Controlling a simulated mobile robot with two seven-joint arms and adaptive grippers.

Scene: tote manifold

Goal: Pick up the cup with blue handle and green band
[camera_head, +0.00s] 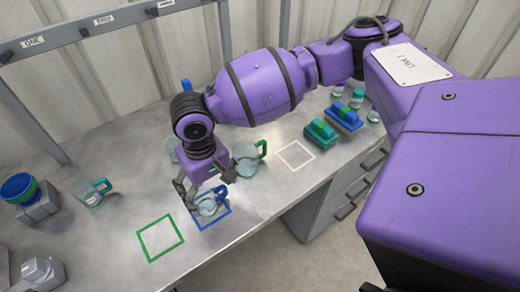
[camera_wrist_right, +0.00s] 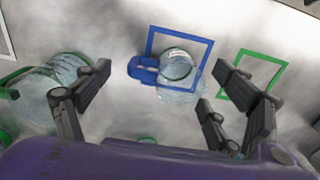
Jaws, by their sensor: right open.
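A clear cup with a blue handle (camera_head: 208,206) stands at the blue square outline on the bench. A clear cup with a green handle (camera_head: 246,163) stands just behind and right of the gripper. Another green-handled cup (camera_head: 92,194) stands at the left. My left gripper is not in view.
A green square outline (camera_head: 160,239) and a white one (camera_head: 295,155) lie empty on the bench (camera_head: 130,160). Blue and green blocks (camera_head: 333,122) and small jars stand at the back right. Stacked bowls (camera_head: 20,188) sit at the far left. A blue piece (camera_head: 186,86) shows behind my arm.

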